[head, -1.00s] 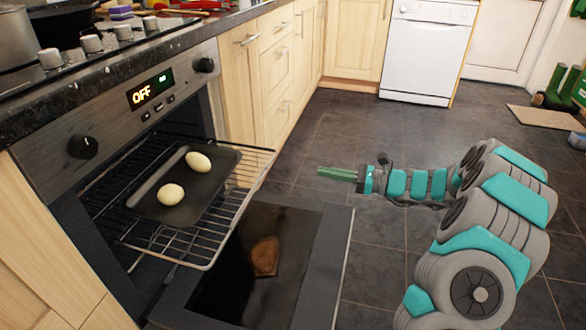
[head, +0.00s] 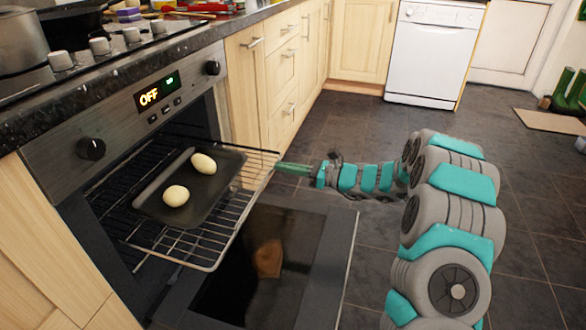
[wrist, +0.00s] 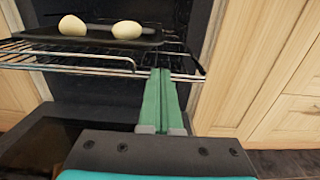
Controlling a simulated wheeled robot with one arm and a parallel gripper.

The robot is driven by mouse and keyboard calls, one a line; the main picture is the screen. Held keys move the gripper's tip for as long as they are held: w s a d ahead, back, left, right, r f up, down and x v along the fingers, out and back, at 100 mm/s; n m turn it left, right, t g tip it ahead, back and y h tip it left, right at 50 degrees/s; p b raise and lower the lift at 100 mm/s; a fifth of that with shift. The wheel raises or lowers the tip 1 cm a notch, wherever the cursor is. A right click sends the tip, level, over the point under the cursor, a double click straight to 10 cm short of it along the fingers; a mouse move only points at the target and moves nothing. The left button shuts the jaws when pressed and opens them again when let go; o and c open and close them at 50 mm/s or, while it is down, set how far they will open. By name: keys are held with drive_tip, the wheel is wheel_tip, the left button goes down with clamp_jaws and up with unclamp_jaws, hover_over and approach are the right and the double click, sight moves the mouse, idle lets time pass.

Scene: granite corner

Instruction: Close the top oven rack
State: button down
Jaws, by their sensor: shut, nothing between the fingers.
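The top oven rack (head: 212,243) is a wire rack pulled out of the oven (head: 127,110), over the lowered oven door (head: 335,262). A dark baking tray (head: 203,198) rests on it. My gripper (head: 281,166) has green fingers and is shut and empty. Its tips are at the rack's front edge, near the far corner; I cannot tell whether they touch. In the wrist view the fingers (wrist: 160,80) point at the front bar of the rack (wrist: 95,61), with the tray (wrist: 85,36) above and left.
Two pale round items lie on the tray, one nearer (head: 176,195) and one farther (head: 203,164). Wooden cabinets (head: 283,55) flank the oven. A white dishwasher (head: 434,50) stands at the back. The tiled floor (head: 380,125) is clear behind my arm.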

sight(200, 150)
drive_tip(key=shift+a, duration=0.15)
drive_tip(key=p+x, duration=0.1)
drive_tip(key=x, duration=2.5)
drive_tip(key=shift+w+a+f, duration=0.1)
drive_tip(key=shift+a, duration=0.3)
drive_tip(key=shift+w+a, duration=0.15)
drive_tip(key=shift+a, duration=0.1)
